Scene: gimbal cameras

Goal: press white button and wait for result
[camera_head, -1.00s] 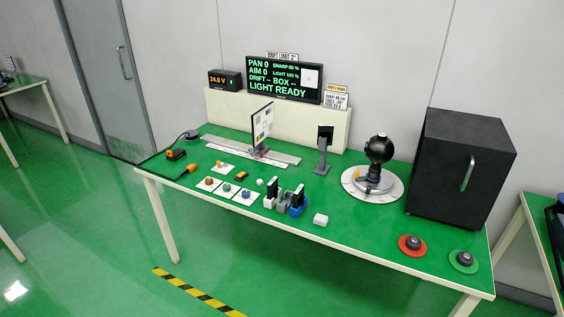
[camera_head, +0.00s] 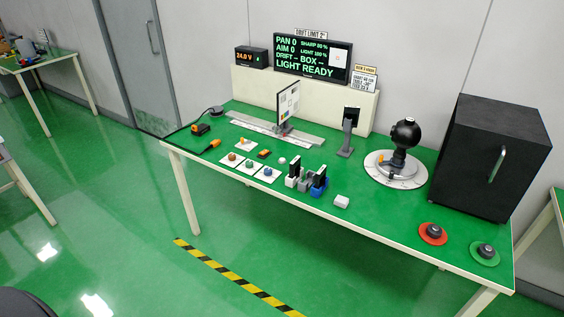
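A small white block (camera_head: 341,201) lies near the front edge of the green table. A small white round piece (camera_head: 282,160) sits farther back, left of the block; I cannot tell whether either is the white button. A red disc (camera_head: 433,233) and a green disc (camera_head: 484,253), each with a dark knob, are at the front right. The display (camera_head: 312,58) at the back shows green text: PAN 0, AIM 0, DRIFT and BOX with dashes, LIGHT READY. Neither of my grippers is in view.
A black sphere device stands on a round white plate (camera_head: 378,176), left of a large black box (camera_head: 493,154). Blue, grey and black blocks (camera_head: 319,182) stand mid-table. An upright panel (camera_head: 289,99) stands on a rail. The floor in front is clear, with striped tape (camera_head: 236,279).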

